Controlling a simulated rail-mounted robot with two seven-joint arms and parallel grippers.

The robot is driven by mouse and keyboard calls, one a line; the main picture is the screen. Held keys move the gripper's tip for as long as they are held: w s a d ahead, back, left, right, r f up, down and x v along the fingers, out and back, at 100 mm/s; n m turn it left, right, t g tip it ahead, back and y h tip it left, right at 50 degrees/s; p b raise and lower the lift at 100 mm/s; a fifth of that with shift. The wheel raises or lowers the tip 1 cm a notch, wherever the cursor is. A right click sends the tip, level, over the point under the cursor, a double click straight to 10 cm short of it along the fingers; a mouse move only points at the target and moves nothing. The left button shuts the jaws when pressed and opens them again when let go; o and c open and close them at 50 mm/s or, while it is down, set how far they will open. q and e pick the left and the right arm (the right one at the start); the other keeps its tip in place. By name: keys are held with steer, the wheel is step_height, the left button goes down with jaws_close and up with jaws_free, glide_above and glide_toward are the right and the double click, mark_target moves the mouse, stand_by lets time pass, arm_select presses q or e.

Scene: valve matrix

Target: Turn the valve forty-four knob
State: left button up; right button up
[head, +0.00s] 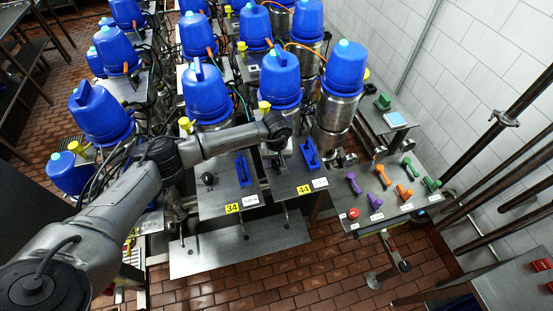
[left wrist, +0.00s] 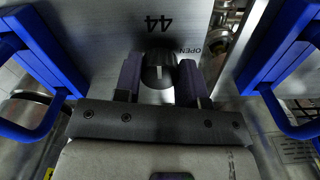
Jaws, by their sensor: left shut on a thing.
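The valve forty-four knob (left wrist: 159,68) is a round black knob with a white pointer mark, on a metal panel. In the left wrist view "44" appears upside down above it and "OPEN" to its right. The white mark lies towards the gripper side. My left gripper (left wrist: 158,84) is shut on the knob, one dark finger on each side. In the head view my left wrist is above the panel with the yellow 44 label (head: 304,189), and it hides the knob. My right gripper is not in view.
Blue handles (head: 309,154) flank the knob on both sides in the left wrist view. The neighbouring panel has a black knob (head: 207,180) and a yellow 34 label (head: 232,208). Blue-topped valve units (head: 280,78) stand close behind. A panel with coloured levers (head: 379,168) is to the right.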

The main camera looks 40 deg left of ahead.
arm_select(q)
steer(key=shift+c, duration=1)
